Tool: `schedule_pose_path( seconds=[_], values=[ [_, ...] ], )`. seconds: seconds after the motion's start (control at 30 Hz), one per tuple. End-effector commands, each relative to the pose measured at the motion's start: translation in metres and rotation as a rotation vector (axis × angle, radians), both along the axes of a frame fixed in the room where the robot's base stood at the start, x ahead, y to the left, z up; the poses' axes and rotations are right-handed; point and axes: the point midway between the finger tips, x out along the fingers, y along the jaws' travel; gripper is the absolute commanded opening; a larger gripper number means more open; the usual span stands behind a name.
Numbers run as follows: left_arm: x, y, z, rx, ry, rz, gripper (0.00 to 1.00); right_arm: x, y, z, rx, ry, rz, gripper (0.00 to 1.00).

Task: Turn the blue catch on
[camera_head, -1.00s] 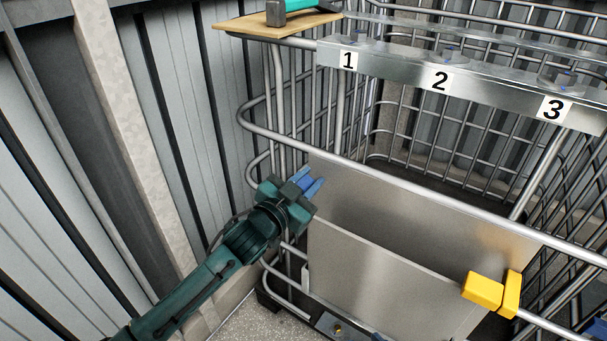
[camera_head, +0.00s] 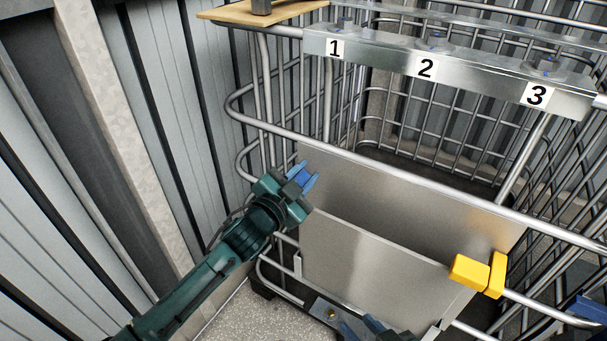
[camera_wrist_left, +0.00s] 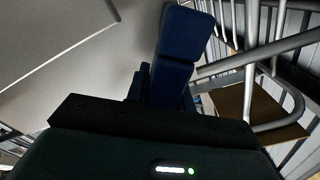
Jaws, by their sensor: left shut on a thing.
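My left gripper (camera_head: 305,177) is beside the upper left edge of the steel panel on the wire cart. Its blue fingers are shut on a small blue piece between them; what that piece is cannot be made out. In the left wrist view the dark blue fingers (camera_wrist_left: 180,55) stand in front of grey sheet, and the grip itself is hidden. A blue part (camera_head: 590,308), perhaps the blue catch, is cut off at the right edge near the lower rail. My right gripper (camera_head: 362,326) seems to show partly at the bottom edge, its jaws unclear.
A yellow catch (camera_head: 478,273) sits at the right end of the lower steel panel (camera_head: 365,262). Tube rails and a metal bar (camera_head: 455,73) numbered 1 to 3 cross above. A wooden shelf (camera_head: 228,13) is at the top. A ribbed wall stands close on the left.

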Motion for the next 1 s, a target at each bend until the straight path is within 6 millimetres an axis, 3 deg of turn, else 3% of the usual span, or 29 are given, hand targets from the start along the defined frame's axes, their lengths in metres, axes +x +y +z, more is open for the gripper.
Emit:
schedule_pose_path(
  seconds=[0.3,0.63,0.77,1.0],
  values=[
    [0.000,0.000,0.000,-0.002,0.001,0.000,0.45,0.000,0.000,0.000,0.001,0.001,0.000,0.36],
    [-0.005,0.004,-0.001,-0.001,0.002,0.001,0.45,0.000,0.000,0.000,0.001,0.001,0.000,0.36],
    [-0.021,0.016,-0.001,0.000,0.004,0.001,0.45,0.000,0.000,0.002,-0.002,0.000,0.000,0.36],
    [-0.065,0.048,-0.001,0.000,0.004,0.000,0.45,0.000,-0.001,0.004,-0.008,0.000,0.001,0.36]
  ],
)
